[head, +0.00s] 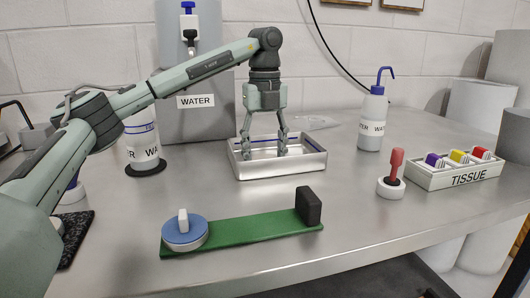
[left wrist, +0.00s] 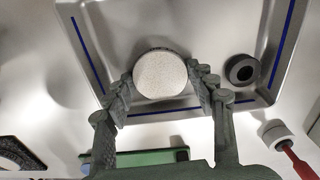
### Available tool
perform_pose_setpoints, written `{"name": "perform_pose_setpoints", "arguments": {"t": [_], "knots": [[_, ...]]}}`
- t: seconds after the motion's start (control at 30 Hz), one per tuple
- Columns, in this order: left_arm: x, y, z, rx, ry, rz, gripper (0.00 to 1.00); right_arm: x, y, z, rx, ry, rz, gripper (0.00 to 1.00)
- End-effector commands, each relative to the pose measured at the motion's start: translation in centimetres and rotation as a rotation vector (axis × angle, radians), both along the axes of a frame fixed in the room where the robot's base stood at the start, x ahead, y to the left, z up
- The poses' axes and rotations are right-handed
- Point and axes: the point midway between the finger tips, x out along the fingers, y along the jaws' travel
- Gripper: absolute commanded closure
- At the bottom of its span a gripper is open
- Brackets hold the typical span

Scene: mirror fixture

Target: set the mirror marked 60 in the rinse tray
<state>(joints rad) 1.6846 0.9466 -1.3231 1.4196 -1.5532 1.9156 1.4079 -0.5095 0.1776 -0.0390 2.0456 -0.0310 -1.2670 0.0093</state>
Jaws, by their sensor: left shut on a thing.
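My left gripper (head: 264,152) points down into the metal rinse tray (head: 310,163), its fingertips inside the rim. In the left wrist view, a round disc with a pale speckled face (left wrist: 160,74) lies between the fingers, which are shut on it. It looks like the mirror; no number shows on this face, so I cannot read the mark 60. In the head view, the disc is hidden or too small to make out. I cannot tell whether it touches the tray floor. My right gripper is not in view.
A dark round piece (left wrist: 241,70) sits in the tray, right of the disc. In front is a green board (head: 255,227) with a blue disc (head: 184,232) and a black block (head: 309,206).

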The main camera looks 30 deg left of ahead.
Motion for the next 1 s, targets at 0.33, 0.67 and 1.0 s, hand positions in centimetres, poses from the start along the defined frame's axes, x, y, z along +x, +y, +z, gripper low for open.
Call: {"name": "perform_pose_setpoints", "arguments": {"t": [0.33,0.67,1.0], "knots": [[0.0,0.0,-0.1,0.0,-0.001,0.0,0.38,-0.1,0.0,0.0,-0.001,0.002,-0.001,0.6],[0.0,0.0,-0.1,0.0,-0.001,0.0,0.23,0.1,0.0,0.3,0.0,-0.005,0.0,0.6],[0.1,-0.1,3.1,0.0,-0.004,-0.001,0.23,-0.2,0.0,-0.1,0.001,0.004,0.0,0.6]]}}
